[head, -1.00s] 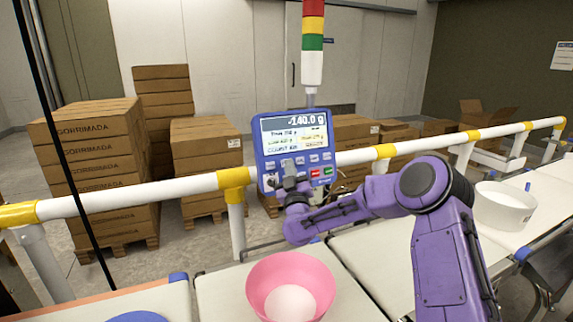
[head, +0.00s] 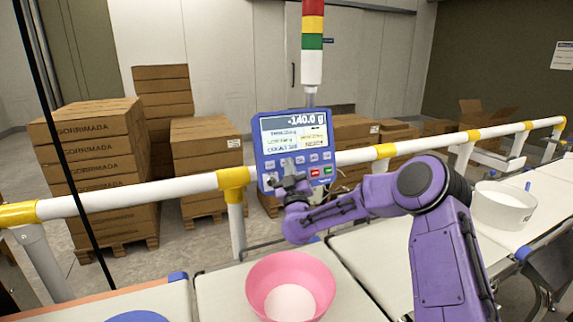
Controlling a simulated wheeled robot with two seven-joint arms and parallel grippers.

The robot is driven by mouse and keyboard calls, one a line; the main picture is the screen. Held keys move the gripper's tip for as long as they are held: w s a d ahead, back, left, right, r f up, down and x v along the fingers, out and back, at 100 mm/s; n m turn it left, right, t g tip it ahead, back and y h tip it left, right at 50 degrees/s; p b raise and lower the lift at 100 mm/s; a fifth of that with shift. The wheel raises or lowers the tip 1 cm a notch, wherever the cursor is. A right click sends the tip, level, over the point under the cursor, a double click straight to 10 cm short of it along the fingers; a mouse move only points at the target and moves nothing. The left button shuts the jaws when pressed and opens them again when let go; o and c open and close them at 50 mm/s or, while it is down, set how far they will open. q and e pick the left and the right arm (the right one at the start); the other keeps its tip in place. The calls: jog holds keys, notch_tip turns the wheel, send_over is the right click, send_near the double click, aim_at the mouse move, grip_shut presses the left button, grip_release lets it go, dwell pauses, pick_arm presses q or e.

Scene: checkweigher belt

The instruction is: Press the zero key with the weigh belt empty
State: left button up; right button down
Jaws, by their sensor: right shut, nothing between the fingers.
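The blue control panel (head: 297,122) stands above the rail, and its display reads -140.0 g. Its keys include a red one (head: 314,173) and a green one (head: 327,171) at the lower right. My right gripper (head: 288,168) is shut and empty, with its tips at the lower left keys of the panel. It hides some of those keys, and I cannot tell whether it touches one. My left gripper is not in view.
A white tub (head: 503,210) sits on the belt at the right. A blue round thing (head: 137,317) is at the bottom left edge. A white and yellow rail (head: 130,196) crosses behind the belts. Stacked cartons (head: 95,130) and a signal tower (head: 312,45) stand beyond.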

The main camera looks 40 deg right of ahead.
jog(key=shift+w+f, duration=0.1)
jog(key=shift+w, duration=0.2)
jog(key=shift+w+d+f+b, duration=0.1)
jog(key=shift+w+d+b, duration=0.1)
jog(key=shift+w+b, duration=0.15)
dwell(0.5)
jog(key=shift+s, duration=0.1)
jog(key=shift+s+a+r, duration=0.25)
jog(key=shift+s+a, duration=0.05)
jog(key=shift+s, duration=0.4)
jog(key=s, duration=0.1)
jog(key=s+a+r+p, duration=0.1)
jog(key=s, duration=0.2)
jog(key=shift+s+a+r+p, duration=0.2)
jog(key=shift+s+p, duration=0.1)
jog(key=shift+p, duration=0.05)
dwell(0.8)
